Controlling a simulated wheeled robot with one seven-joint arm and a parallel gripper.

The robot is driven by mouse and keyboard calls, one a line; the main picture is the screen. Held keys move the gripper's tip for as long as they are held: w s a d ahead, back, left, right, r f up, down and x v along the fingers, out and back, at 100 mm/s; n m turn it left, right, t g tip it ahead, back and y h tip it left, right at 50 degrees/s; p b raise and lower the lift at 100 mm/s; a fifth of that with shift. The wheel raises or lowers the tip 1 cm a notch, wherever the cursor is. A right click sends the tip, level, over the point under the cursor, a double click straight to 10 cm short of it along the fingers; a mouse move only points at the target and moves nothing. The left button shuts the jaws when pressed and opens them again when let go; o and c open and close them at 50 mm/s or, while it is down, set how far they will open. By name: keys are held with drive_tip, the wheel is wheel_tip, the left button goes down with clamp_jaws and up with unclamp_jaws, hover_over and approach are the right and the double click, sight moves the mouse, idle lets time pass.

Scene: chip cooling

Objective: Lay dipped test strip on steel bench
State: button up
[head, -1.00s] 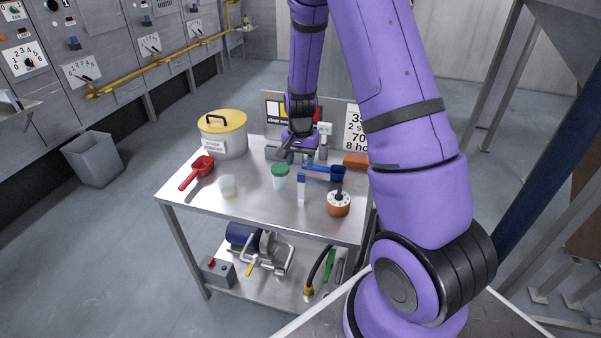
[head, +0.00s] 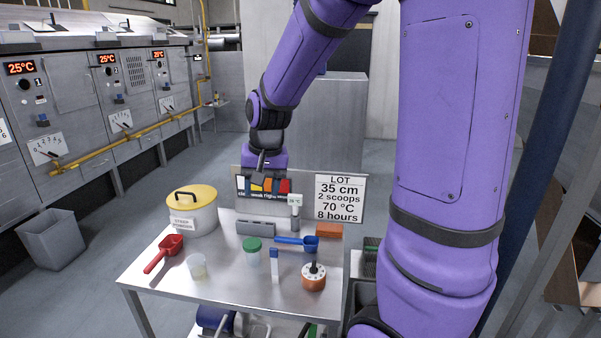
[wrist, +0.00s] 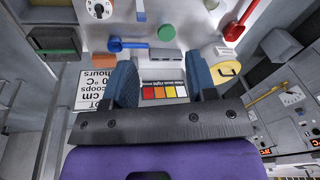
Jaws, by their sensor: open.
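The steel bench (head: 220,282) stands in front of me; it also shows in the wrist view (wrist: 185,30). My gripper (head: 260,178) hangs above the bench's back edge, before the colour chart (head: 270,187). In the wrist view the blue-grey fingers of my gripper (wrist: 163,82) are spread apart with nothing between them; the chart (wrist: 164,92) shows beyond. A thin white upright piece with a blue top (head: 274,268) stands near the bench's front. I cannot tell whether it is the test strip. No loose strip can be made out on the bench.
A yellow-lidded pot (head: 190,212), red scoop (head: 163,252), clear cup (head: 197,267), green-lidded jar (head: 252,252), blue scoop (head: 300,242), orange round holder (head: 313,278), grey block (head: 256,228) and orange-brown block (head: 329,230) occupy the bench. A lot sign (head: 340,198) stands behind. Bare steel lies at front left.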

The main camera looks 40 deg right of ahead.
drive_tip(key=s+a+r+n+t, duration=0.1)
drive_tip(key=s+a+r+n, duration=0.2)
drive_tip(key=s+r, duration=0.3)
drive_tip(key=s+a+r+n+t, duration=0.2)
drive_tip(key=s+r, duration=0.4)
drive_tip(key=s, duration=0.7)
drive_tip(key=shift+s+a+n, duration=0.4)
drive_tip(key=shift+a+n, duration=0.1)
drive_tip(key=shift+n, duration=0.2)
